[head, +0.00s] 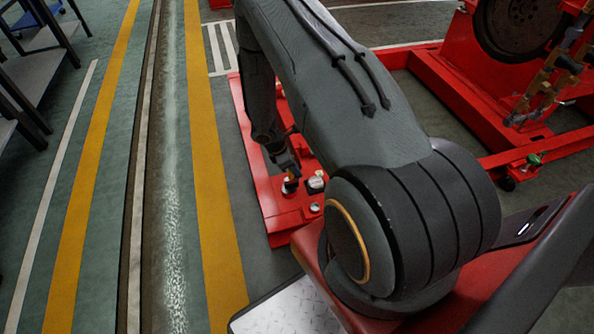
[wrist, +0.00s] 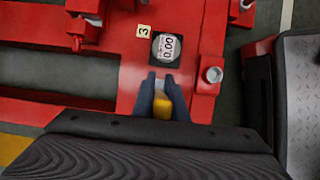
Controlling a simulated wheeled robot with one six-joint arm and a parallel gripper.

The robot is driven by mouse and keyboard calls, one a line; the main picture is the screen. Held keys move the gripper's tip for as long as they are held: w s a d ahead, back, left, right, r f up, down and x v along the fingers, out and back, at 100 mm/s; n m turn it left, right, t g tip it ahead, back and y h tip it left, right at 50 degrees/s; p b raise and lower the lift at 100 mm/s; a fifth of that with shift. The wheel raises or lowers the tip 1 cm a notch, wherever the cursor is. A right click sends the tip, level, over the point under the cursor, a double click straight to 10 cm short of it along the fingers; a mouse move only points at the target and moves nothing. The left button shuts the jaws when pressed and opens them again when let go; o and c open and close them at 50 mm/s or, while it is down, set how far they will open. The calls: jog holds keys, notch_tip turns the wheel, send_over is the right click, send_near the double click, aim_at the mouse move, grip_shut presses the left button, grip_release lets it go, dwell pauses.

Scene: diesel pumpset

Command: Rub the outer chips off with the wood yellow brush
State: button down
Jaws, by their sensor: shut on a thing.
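My gripper (wrist: 161,90) points down over the red frame in the wrist view, its two dark fingers shut on the yellow brush (wrist: 161,106). I cannot tell whether the brush touches the surface. I cannot make out any chips in either view.
Red machinery (head: 450,80) fills the upper right. A yellow-striped floor (head: 215,200) lies clear at left.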

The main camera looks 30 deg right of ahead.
jog(key=shift+w+a+r, duration=0.1)
jog(key=shift+a, duration=0.3)
jog(key=shift+a, duration=0.1)
jog(key=shift+w+a, duration=0.3)
jog(key=shift+a, duration=0.6)
jog(key=shift+s+d+p, duration=0.15)
jog(key=shift+d+p, duration=0.25)
jog(key=shift+d, duration=0.1)
jog(key=shift+d, duration=0.2)
jog(key=shift+s+d, duration=0.3)
jog(key=shift+d, duration=0.55)
